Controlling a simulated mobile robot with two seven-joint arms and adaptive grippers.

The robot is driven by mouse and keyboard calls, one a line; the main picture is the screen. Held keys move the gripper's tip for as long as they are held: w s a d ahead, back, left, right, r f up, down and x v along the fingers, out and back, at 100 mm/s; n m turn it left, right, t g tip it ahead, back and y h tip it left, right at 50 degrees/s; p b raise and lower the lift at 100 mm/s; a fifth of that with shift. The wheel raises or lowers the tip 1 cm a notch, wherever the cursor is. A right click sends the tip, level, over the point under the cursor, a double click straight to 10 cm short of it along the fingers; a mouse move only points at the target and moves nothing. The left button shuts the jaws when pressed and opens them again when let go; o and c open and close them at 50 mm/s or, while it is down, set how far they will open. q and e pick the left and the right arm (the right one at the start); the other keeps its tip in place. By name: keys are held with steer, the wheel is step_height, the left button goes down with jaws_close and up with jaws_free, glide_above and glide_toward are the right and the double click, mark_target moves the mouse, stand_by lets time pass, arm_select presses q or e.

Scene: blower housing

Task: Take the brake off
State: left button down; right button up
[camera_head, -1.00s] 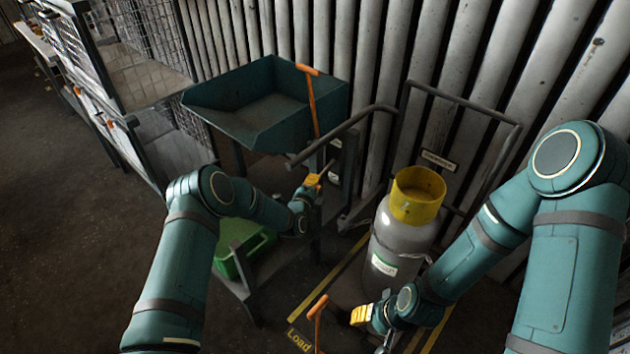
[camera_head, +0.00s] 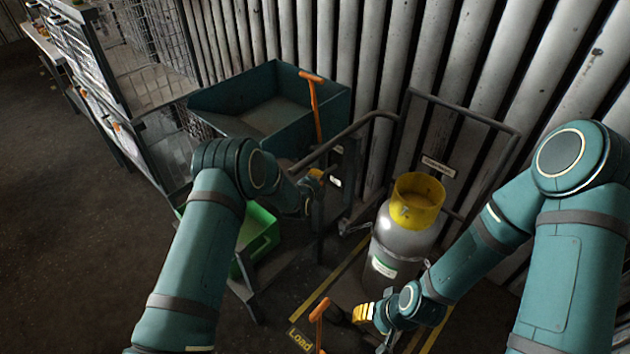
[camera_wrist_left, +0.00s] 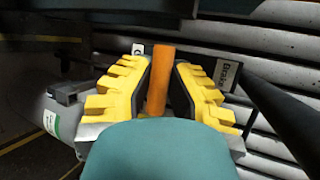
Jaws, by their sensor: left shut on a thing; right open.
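My left gripper (camera_head: 317,174) is beside the dark post under the teal tub. In the left wrist view my left gripper (camera_wrist_left: 164,65) has its yellow jaws on either side of an orange bar (camera_wrist_left: 158,88), shut on it. A partly readable label (camera_wrist_left: 227,73) to its right seems to start with "Bra". In the head view an orange lever with a T-shaped top (camera_head: 315,108) stands against the tub, above this gripper. Another orange handle (camera_head: 318,311) stands low near the "Load" marking. My right gripper (camera_head: 363,314) is open beside that handle, apparently empty.
A grey gas bottle with a yellow collar (camera_head: 408,220) stands on a trolley with a dark tube frame (camera_head: 468,106). The teal tub (camera_head: 255,105) is at the back, with a green box (camera_head: 262,230) below. Ribbed wall panels close the back. Floor at left is clear.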

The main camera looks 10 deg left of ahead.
arm_select(q)
steer(key=c, duration=0.9)
jaws_free()
steer(key=shift+d, duration=0.1)
steer(key=shift+o, duration=0.2)
steer(key=shift+s, duration=0.1)
steer(key=v, duration=1.2)
